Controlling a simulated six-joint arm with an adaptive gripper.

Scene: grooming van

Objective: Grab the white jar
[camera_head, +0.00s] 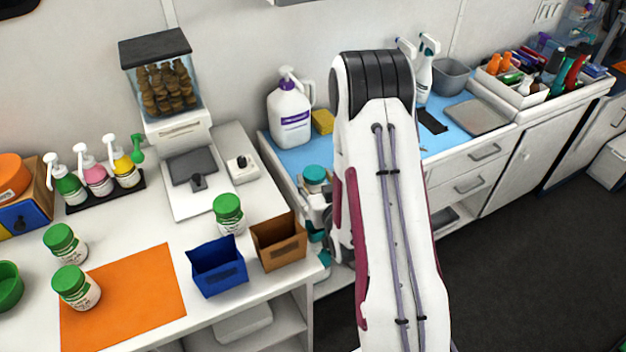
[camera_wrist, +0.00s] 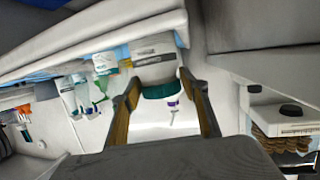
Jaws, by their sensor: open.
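A white jar with a teal lid (camera_head: 315,178) stands at the left end of the blue-topped counter in the head view, left of my arm. In the wrist view a white jar with a grey label (camera_wrist: 154,62) and a teal lid appears upside down. My gripper (camera_wrist: 158,80) is open, with one finger on each side of this jar in the picture. I cannot tell whether the fingers touch it. In the head view my arm hides most of the gripper. Several other white jars with green lids (camera_head: 78,288) stand on the left counter.
A white pump jug with a purple label (camera_head: 290,112) and a yellow sponge (camera_head: 323,121) stand behind the teal-lidded jar. A brown bin (camera_head: 279,243) and a blue bin (camera_head: 219,268) stand at the left counter's edge. Bottles (camera_wrist: 105,62) show left of the jar in the wrist view.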

